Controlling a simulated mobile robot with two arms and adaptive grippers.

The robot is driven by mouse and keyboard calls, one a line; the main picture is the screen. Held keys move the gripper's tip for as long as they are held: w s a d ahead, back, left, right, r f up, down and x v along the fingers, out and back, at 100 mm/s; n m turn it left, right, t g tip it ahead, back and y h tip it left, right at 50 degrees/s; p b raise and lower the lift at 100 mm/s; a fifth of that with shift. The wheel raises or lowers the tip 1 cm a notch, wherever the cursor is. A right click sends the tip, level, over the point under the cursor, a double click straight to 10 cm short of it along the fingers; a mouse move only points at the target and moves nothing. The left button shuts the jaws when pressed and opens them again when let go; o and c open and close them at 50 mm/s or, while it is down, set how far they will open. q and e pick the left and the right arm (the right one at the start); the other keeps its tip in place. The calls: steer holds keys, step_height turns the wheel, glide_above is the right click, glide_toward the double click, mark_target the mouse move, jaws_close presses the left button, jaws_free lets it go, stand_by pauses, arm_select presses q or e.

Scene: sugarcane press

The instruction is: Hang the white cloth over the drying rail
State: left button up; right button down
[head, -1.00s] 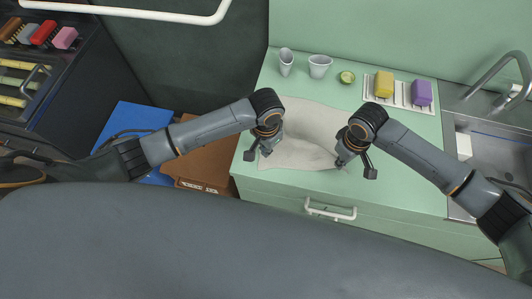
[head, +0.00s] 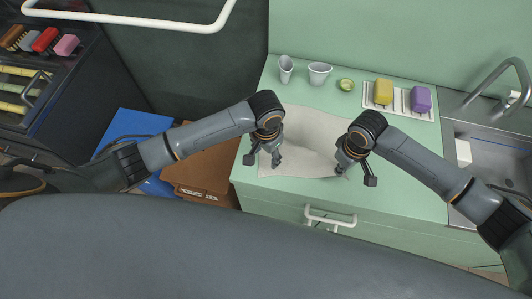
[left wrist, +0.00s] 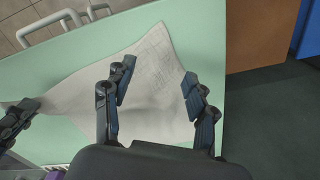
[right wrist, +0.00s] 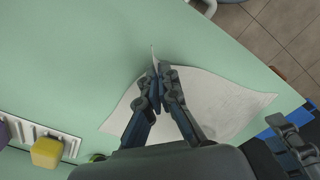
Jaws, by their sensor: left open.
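The white cloth (head: 312,128) lies spread and rumpled on the green counter, between and under my two grippers. It also shows in the left wrist view (left wrist: 150,75) and the right wrist view (right wrist: 220,100). My left gripper (head: 275,159) is over the cloth's left part, its fingers apart with cloth visible between them (left wrist: 158,88). My right gripper (head: 342,168) is at the cloth's right edge. Its fingers are together on a raised fold of cloth in the right wrist view (right wrist: 156,82). The white drying rail (head: 130,16) is at the upper left, away from both grippers.
Two cups (head: 319,74), a small green item (head: 346,85) and a rack with yellow (head: 383,91) and purple (head: 420,99) blocks stand along the counter's back. A sink (head: 490,160) is at right. A brown box (head: 205,172) and blue item (head: 130,130) lie left of the counter.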

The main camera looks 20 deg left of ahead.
mark_target(265, 167)
arm_select(q)
step_height(265, 167, up, 5)
steer(key=shift+f, duration=5.1)
steer(key=shift+f, duration=0.1)
steer(key=shift+s+f, duration=0.1)
jaws_close()
steer(key=shift+a, duration=0.1)
steer(key=shift+s+f, duration=0.1)
steer(key=shift+s, duration=0.05)
steer(key=shift+w+r, duration=0.15)
steer(key=shift+r, duration=1.2)
steer(key=shift+w+r, duration=0.1)
steer(key=shift+r, duration=1.25)
